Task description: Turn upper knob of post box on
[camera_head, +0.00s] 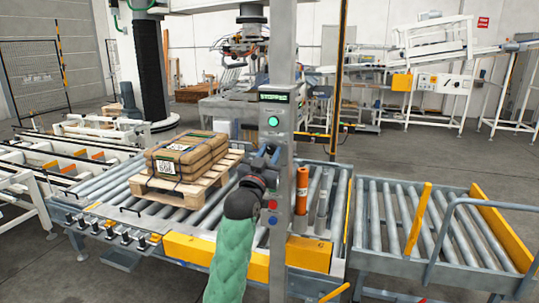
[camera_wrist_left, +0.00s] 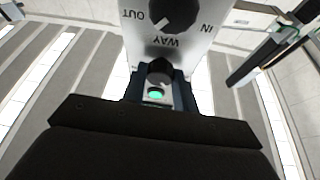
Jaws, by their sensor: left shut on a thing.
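The post box (camera_head: 274,130) is a grey panel on the upright post, with a green lamp and small display. My left arm, in a green sleeve, reaches up to it from below. My left gripper (camera_head: 268,156) is at the panel just below the green lamp and hides the knobs there. In the left wrist view the picture is upside down. The black upper knob (camera_wrist_left: 160,70), beside the green lamp (camera_wrist_left: 156,94), sits between the dark blue fingers, which are shut on it. A second black knob (camera_wrist_left: 172,12), marked WAY, IN and OUT, is clear of the fingers. My right gripper is not in view.
A wooden pallet (camera_head: 150,188) with strapped brown sacks (camera_head: 187,153) stands on the roller conveyor left of the post. An orange cylinder (camera_head: 301,190) stands close to the post's right side. Another roller conveyor (camera_head: 400,215) and yellow guards are at the right.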

